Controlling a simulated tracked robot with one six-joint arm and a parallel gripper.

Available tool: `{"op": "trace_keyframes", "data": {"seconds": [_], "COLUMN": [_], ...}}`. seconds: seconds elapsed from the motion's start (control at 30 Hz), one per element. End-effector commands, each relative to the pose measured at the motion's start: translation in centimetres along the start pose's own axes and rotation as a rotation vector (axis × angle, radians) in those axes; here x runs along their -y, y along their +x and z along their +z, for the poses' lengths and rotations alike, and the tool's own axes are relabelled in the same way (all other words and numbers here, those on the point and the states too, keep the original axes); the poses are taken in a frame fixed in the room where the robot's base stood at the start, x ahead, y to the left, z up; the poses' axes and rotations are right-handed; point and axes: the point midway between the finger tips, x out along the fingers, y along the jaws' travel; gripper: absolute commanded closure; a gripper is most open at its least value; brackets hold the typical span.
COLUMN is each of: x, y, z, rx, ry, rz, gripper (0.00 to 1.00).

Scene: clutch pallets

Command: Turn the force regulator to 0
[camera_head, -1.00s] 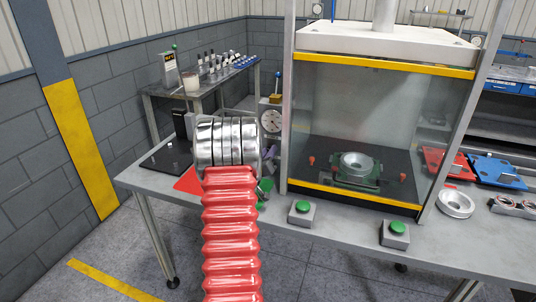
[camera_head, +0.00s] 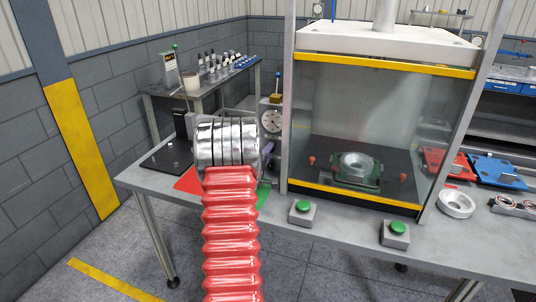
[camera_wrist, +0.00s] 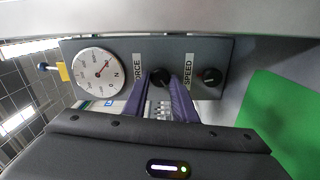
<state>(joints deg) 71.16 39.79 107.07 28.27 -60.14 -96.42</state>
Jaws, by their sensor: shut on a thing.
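The force regulator is a black round knob (camera_wrist: 160,77) beside the label "FORCE" on a grey panel, in the wrist view. My gripper (camera_wrist: 162,84) has its two purple fingers on either side of this knob and is shut on it. The fingers cover part of the knob, so its pointer cannot be read. A round white gauge (camera_wrist: 98,72) with a red needle sits left of the knob; the needle appears to point up and right.
A second black knob (camera_wrist: 211,76) marked "SPEED" sits close right of my fingers. The glass-fronted press (camera_head: 385,125) stands right of my arm. Two green-button boxes (camera_head: 302,210) (camera_head: 395,232) sit at the bench's front edge. A green sheet (camera_wrist: 280,125) lies right.

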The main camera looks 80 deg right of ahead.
Motion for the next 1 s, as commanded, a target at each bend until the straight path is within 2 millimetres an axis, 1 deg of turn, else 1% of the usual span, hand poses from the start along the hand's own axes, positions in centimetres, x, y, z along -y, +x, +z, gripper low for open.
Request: {"op": "trace_keyframes", "data": {"seconds": [0.03,0.3,0.8,0.83,1.0], "x": [0.05,0.14,0.24,0.24,0.18], "y": [-0.01,-0.03,-0.07,-0.07,-0.05], "z": [-0.42,-0.44,-0.48,-0.46,-0.28], "rx": [-0.008,-0.009,-0.01,-0.01,-0.006], "ry": [-0.032,-0.144,-0.168,-0.168,-0.167], "rz": [-0.001,-0.002,-0.003,-0.003,-0.002], "gripper": [0.97,0.98,0.98,0.73,0.61]}}
